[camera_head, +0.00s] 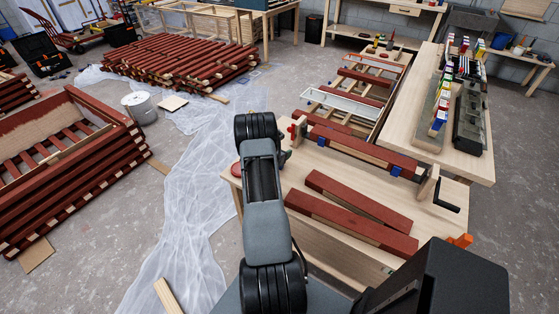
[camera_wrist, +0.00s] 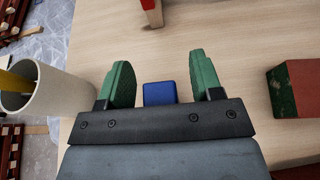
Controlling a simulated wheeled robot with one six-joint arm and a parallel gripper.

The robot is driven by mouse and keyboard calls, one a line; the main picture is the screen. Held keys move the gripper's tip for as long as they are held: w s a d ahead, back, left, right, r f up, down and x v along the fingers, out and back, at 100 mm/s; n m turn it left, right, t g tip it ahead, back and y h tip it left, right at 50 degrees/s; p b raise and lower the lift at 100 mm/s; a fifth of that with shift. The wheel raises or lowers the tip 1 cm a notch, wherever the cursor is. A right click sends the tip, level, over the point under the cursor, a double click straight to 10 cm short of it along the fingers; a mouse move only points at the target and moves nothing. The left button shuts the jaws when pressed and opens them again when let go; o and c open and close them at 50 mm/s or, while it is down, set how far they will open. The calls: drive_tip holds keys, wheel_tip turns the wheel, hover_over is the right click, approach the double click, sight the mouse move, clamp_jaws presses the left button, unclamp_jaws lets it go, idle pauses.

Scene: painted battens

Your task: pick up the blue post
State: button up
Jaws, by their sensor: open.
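The blue post (camera_wrist: 160,94) shows in the wrist view as a small blue block on the pale wood bench top (camera_wrist: 225,25). It lies between the two green fingers of my gripper (camera_wrist: 163,78), with a gap on each side. My gripper is open and holds nothing. The lower end of the post is hidden behind the gripper's dark body, and I cannot tell its height. In the head view my own arm covers the gripper, and I cannot make out the post there.
A white cup (camera_wrist: 48,88) with something yellow inside stands left of my gripper. A red-painted batten end (camera_wrist: 297,90) lies to the right. A wooden piece with a red top (camera_wrist: 151,12) is beyond. Red battens (camera_head: 350,218) lie across the bench in the head view.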

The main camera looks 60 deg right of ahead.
drive_tip(key=c, duration=1)
